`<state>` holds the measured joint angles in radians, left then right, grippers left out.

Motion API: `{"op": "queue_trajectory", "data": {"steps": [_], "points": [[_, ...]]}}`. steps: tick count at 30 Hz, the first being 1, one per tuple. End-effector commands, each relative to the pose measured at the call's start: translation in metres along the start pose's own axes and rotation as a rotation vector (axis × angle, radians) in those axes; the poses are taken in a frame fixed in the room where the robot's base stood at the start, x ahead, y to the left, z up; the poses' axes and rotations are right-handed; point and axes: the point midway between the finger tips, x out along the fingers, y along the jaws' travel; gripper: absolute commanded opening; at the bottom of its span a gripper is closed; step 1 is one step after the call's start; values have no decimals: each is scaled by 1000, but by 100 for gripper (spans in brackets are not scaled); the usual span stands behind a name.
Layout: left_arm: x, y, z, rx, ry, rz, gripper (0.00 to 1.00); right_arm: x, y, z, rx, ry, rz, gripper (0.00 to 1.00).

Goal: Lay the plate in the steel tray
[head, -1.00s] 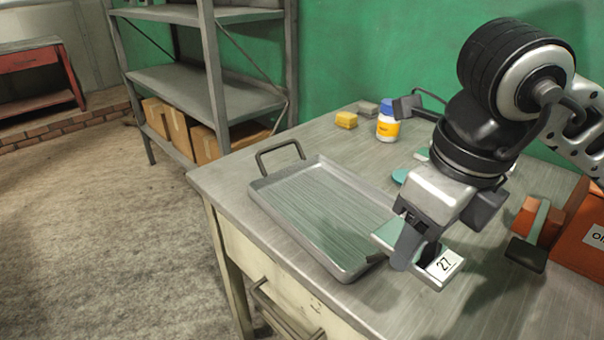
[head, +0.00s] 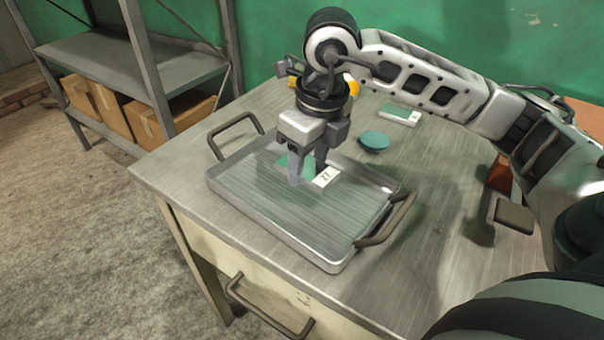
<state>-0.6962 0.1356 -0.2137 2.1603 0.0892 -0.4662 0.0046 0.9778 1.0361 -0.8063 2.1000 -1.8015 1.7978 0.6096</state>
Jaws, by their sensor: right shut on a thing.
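The plate (head: 326,177) is a small flat green piece with a white label reading 27. My right gripper (head: 307,172) points down and is shut on it, with fingers covering part of it. The steel tray (head: 250,228), shallow with a raised rim and two loop handles, lies on the bench. The gripper and plate are over the inside of the tray, towards its far side. I cannot tell whether the plate touches the tray floor. My left gripper is not in view.
A teal disc (head: 374,140) and a pale labelled block (head: 400,115) lie on the metal bench (head: 420,230) behind and right of the tray. A grey shelf with cardboard boxes (head: 148,118) stands at the left.

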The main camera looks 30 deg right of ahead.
Motion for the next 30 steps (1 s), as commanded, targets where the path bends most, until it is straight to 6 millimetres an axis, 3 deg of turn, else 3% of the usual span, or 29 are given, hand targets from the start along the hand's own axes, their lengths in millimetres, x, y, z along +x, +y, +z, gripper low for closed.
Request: {"op": "queue_trajectory", "data": {"steps": [12,18,30], "points": [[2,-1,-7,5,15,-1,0,32,-10,19,2,-3,0,7],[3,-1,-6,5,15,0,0,58,-9,13,0,-3,1,7],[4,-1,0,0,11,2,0,64,-9,13,0,-6,0,7]]}}
